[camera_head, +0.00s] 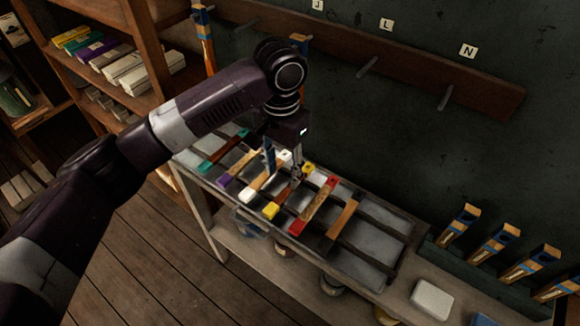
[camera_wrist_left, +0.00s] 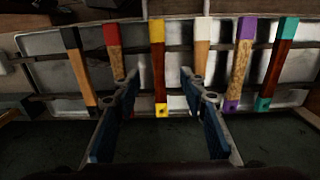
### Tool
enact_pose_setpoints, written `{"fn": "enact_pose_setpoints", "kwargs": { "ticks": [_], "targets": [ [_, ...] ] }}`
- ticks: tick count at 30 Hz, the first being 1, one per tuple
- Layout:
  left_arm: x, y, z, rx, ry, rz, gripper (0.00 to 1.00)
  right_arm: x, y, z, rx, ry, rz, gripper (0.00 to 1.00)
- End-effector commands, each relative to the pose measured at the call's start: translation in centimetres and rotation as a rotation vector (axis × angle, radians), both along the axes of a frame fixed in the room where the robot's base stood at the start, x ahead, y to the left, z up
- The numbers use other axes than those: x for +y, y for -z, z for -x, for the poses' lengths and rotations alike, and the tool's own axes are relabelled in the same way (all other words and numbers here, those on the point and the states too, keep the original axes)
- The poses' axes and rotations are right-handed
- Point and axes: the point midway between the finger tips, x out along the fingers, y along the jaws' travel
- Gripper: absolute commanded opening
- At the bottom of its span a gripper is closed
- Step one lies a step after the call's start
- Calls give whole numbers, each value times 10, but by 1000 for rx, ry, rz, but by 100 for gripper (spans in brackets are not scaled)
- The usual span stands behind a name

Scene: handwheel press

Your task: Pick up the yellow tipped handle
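The yellow tipped handle (camera_head: 271,211) lies on the rack tray between the white tipped handle (camera_head: 247,195) and the red tipped handle (camera_head: 297,227). It has a dark red-brown shaft with yellow at both ends. In the left wrist view the yellow tipped handle (camera_wrist_left: 158,68) runs up the picture between my fingertips. My left gripper (camera_head: 284,174) is open and empty, pointing down over the handles. It also shows open in the left wrist view (camera_wrist_left: 158,76). The handle's middle is partly hidden by a finger in the head view. My right gripper is not in view.
The neighbouring handles lie close on both sides, with purple (camera_head: 223,182), teal (camera_head: 204,166) and black (camera_head: 341,222) tipped ones further out. A dark wall with a wooden peg rail (camera_head: 400,62) stands behind. Upright handles (camera_head: 460,223) and a white block (camera_head: 432,299) are at the right.

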Motion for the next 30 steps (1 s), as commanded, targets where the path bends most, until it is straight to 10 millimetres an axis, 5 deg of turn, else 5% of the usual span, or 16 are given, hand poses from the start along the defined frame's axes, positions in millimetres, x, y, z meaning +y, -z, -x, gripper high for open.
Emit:
{"fn": "enact_pose_setpoints", "kwargs": {
  "ticks": [5, 15, 21, 25, 30],
  "targets": [
    [1, 11, 0, 4, -2, -5, 39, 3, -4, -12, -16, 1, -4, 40],
    [-3, 53, -1, 2, -2, -5, 39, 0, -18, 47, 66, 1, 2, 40],
    [-3, 75, -2, 0, -2, -3, 39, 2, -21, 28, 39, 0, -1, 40],
    [-3, 77, -2, -1, -1, -3, 39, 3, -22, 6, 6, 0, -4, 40],
    [-3, 77, -2, -1, -1, -3, 32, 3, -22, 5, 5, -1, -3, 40]
  ]
}}
